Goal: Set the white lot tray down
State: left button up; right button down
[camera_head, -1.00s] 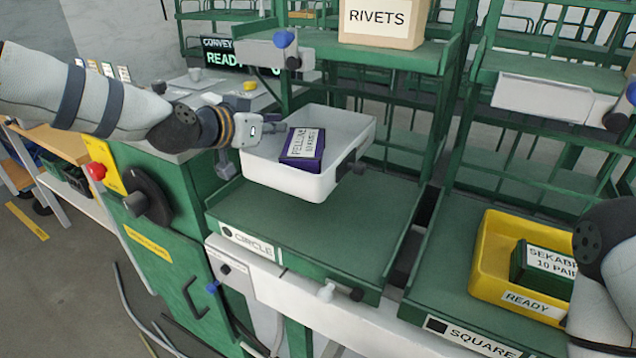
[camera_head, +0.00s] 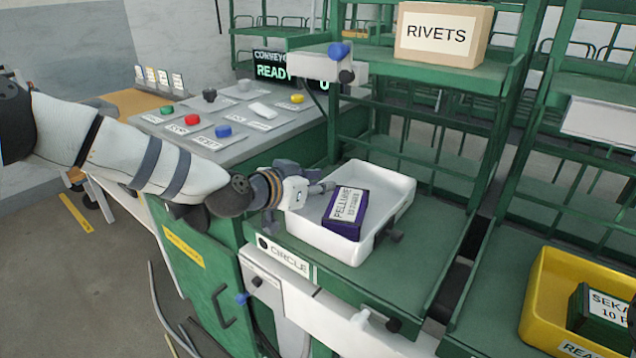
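The white lot tray (camera_head: 318,236) is level at the circle shelf (camera_head: 408,272). It looks to be resting on the green surface, though a very small gap under it cannot be ruled out. A purple box labelled PELLUNE (camera_head: 345,212) lies inside the tray. My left gripper (camera_head: 310,190) is at the tray's left wall, one finger reaching over the rim, and appears shut on it. The finger contact is partly hidden.
A yellow tray (camera_head: 537,300) with a green box stands on the shelf to the right. A RIVETS box (camera_head: 443,34) sits on the upper shelf. A control panel with coloured buttons (camera_head: 222,130) lies behind my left arm. The circle shelf is clear right of the tray.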

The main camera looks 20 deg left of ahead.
pick_arm(q)
jog(key=shift+r, duration=0.15)
